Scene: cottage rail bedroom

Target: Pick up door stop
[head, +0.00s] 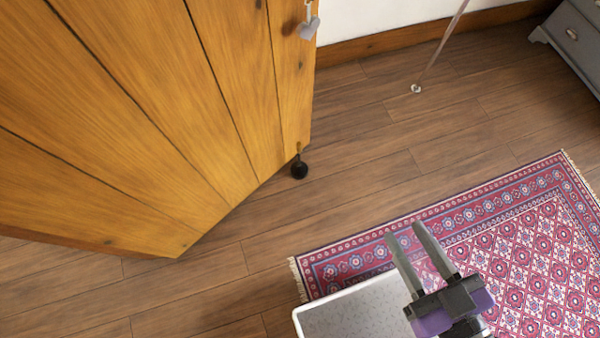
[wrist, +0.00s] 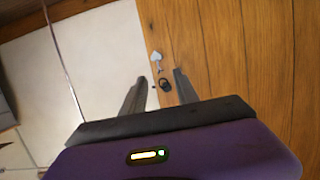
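The door stop (head: 299,169) looks like a small black rounded piece with a short stem. It is on the wooden floor at the bottom corner of the orange-brown plank door (head: 160,110), in the head view. My gripper (head: 405,231) is open and empty, above the patterned rug, to the right of the door stop and nearer to me. In the wrist view my open gripper (wrist: 160,71) points at the door's edge. A small dark round piece there (wrist: 165,84) is near the fingers; I cannot tell whether it is the door stop.
A grey heart ornament (head: 309,28) hangs at the door's edge. A red patterned rug (head: 530,245) covers the floor at right. A thin pole (head: 440,47) meets the floor further back. A grey drawer unit (head: 575,38) stands at top right. Floor between rug and door is clear.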

